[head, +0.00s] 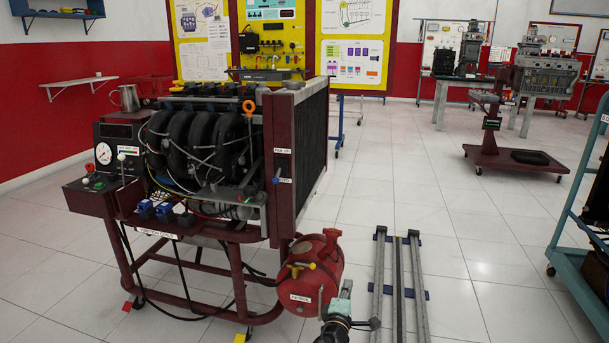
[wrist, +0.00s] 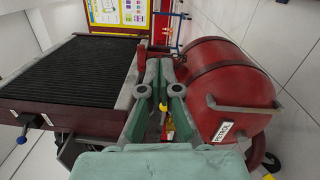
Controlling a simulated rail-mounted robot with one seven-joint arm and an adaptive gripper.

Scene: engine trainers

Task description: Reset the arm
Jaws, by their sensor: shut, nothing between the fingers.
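My gripper (wrist: 159,70) is shut and empty, with its two green-grey fingers close together in the wrist view. In the head view my gripper (head: 346,287) is at the bottom centre, just right of the red petrol tank (head: 318,268). In the wrist view the tank (wrist: 232,85) lies right of the fingers, and the dark radiator (wrist: 75,70) of the engine trainer lies left of them. I cannot tell whether the fingers touch anything. The rest of my arm is mostly out of view.
The engine trainer (head: 200,150) stands on a red frame at the left, with its control panel, hoses and cables. A teal frame (head: 577,265) stands at the right edge. A red wheeled stand (head: 512,160) is farther back. Tiled floor (head: 480,240) is clear between them.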

